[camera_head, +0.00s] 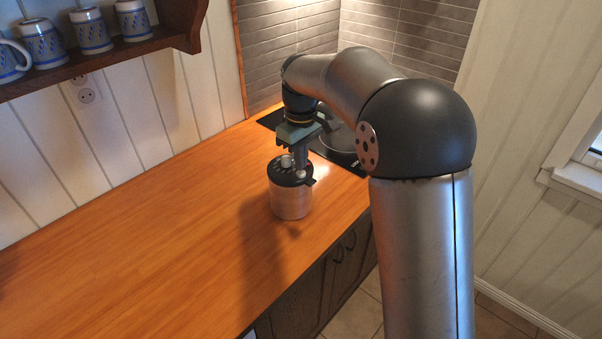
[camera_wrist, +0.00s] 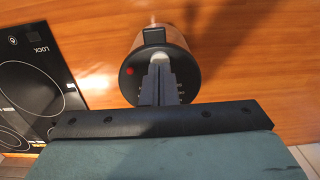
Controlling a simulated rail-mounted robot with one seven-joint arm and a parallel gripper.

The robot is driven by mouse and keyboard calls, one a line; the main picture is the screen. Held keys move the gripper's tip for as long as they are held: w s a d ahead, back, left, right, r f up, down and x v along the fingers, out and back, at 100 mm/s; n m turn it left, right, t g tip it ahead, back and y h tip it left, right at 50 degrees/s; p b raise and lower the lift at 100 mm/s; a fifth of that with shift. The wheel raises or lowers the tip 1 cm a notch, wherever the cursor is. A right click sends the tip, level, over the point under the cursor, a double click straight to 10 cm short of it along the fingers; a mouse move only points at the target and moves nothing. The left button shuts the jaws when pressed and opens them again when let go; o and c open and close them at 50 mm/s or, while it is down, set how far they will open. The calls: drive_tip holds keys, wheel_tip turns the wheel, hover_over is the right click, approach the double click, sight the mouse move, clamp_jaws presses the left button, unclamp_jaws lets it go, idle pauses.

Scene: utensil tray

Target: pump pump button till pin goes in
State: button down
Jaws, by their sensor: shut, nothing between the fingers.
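A silver canister (camera_head: 291,200) with a black lid (camera_head: 287,177) stands upright on the wooden counter. Grey raised parts show on top of the lid in the head view, but I cannot tell which is the pump button. In the wrist view the round black lid (camera_wrist: 131,84) has a red dot (camera_wrist: 130,71) at its left and a black block (camera_wrist: 154,36) at its far edge. My gripper (camera_head: 300,174) is shut and empty, its fingers pointing down over the lid; it also shows in the wrist view (camera_wrist: 160,60). The fingers hide the lid's middle, and I cannot tell if they touch it.
A black cooktop (camera_wrist: 35,95) lies beside the canister, with a pan (camera_head: 342,141) on it in the head view. The wooden counter (camera_head: 130,245) is clear to the left. A shelf with blue-patterned mugs (camera_head: 90,30) hangs on the wall.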

drive_tip(key=shift+f, duration=0.2)
drive_tip(key=shift+f+b, duration=0.65)
drive_tip(key=shift+f, duration=0.25)
drive_tip(key=shift+r, duration=0.15)
drive_tip(key=shift+r+p, duration=0.95)
drive_tip(key=shift+f, duration=0.2)
